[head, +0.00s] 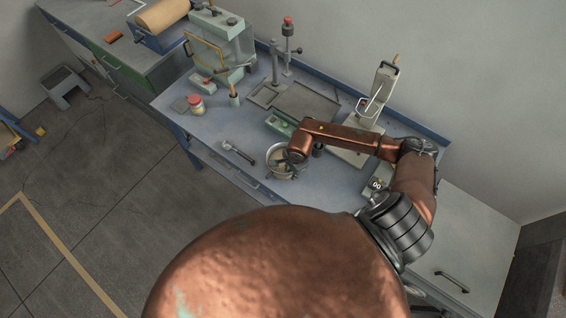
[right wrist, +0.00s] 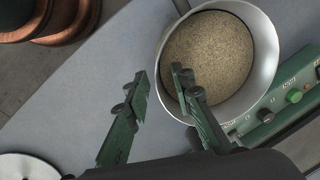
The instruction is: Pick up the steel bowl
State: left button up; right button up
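The steel bowl (head: 288,176) stands near the front edge of the bench in the head view. My left gripper is not in view.
A green control box (right wrist: 285,108) with knobs is close beside the bowl. A wrench-like tool (head: 237,152) lies to its left on the bench. Some bench top at left is clear.

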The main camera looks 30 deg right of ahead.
jog(key=shift+c, duration=0.5)
grip_shut()
jog(key=shift+w+r, duration=0.1)
dwell(0.3)
